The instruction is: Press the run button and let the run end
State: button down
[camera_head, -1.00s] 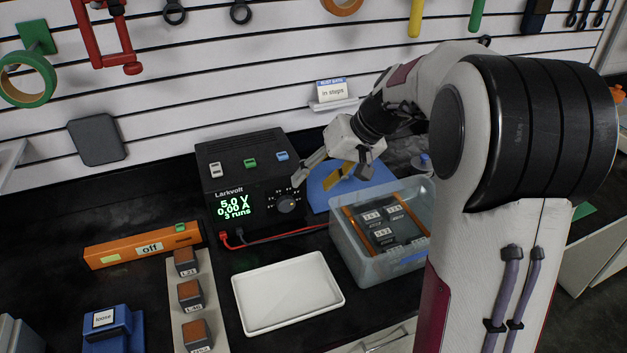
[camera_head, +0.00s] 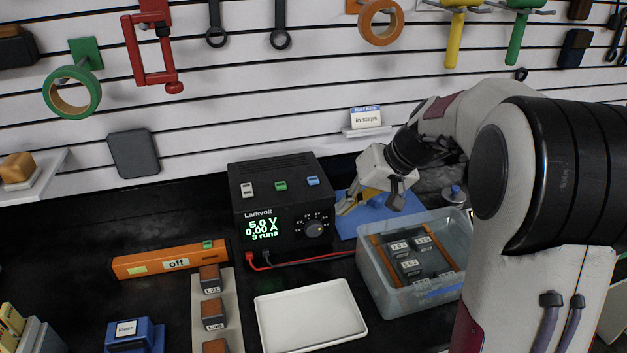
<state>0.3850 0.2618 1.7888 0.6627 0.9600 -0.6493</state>
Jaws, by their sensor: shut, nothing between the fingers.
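The black Larkvolt power supply (camera_head: 275,199) stands on the dark bench by the wall. Its lit display (camera_head: 263,229) reads 5.0 V, 0.00 A and 3 runs. A knob (camera_head: 314,229) is on its front. On its top are a white button (camera_head: 247,189), a green button (camera_head: 280,185) and a blue button (camera_head: 313,181); none has a readable label. An orange bar (camera_head: 150,265) labelled "off" has a green button (camera_head: 208,244) on it. My gripper (camera_head: 394,196) is shut and empty, right of the supply above the blue mat (camera_head: 349,228), touching no button.
A clear bin (camera_head: 378,287) with dark labelled blocks stands right of a white tray (camera_head: 310,314). Labelled brown-topped blocks (camera_head: 211,279) stand in a row on a pale strip. A blue block (camera_head: 134,334) is at front left. A red lead (camera_head: 305,262) runs from the supply.

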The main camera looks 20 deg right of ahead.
jog(key=shift+a, duration=0.1)
dwell(0.8)
notch_tip(320, 180, up, 6)
jog(key=m+t+h, duration=0.2)
send_over(315, 180)
jog(key=s+a, duration=0.3)
jog(key=s, duration=0.2)
jog(key=shift+w+d, duration=0.1)
jog(key=shift+w, duration=0.15)
jog(key=w+d+r+m+t+h, duration=0.1)
jog(key=w+d+r+m+t, duration=0.1)
jog(key=w+r+m, duration=0.2)
jog(key=shift+w+d+r+m+t+h, duration=0.2)
jog(key=shift+d+r+m+t+h, duration=0.1)
jog(key=shift+d+m, duration=0.1)
jog(key=shift+f, duration=0.2)
jog(key=shift+f, duration=4.25)
